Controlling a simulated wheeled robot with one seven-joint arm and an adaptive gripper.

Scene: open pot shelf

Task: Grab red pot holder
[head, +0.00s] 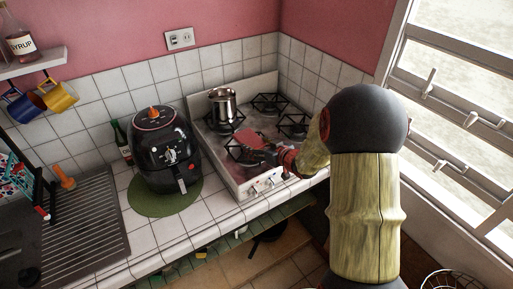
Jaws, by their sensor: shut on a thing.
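A flat red pot holder (249,138) shows at the front of the stove top, partly over a front burner. My gripper (268,150) reaches in from the right over the front of the stove and is shut on the pot holder's near right side. The fingertips are small and dark here, so the exact grip line is hard to see. I cannot tell whether the pot holder still touches the burner.
A metal pot (223,106) stands on the back left burner of the stove (224,168). A black air fryer (165,151) sits on a green mat (150,207) to the left. A dark green bottle (121,141) stands by the wall. A window is at right.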

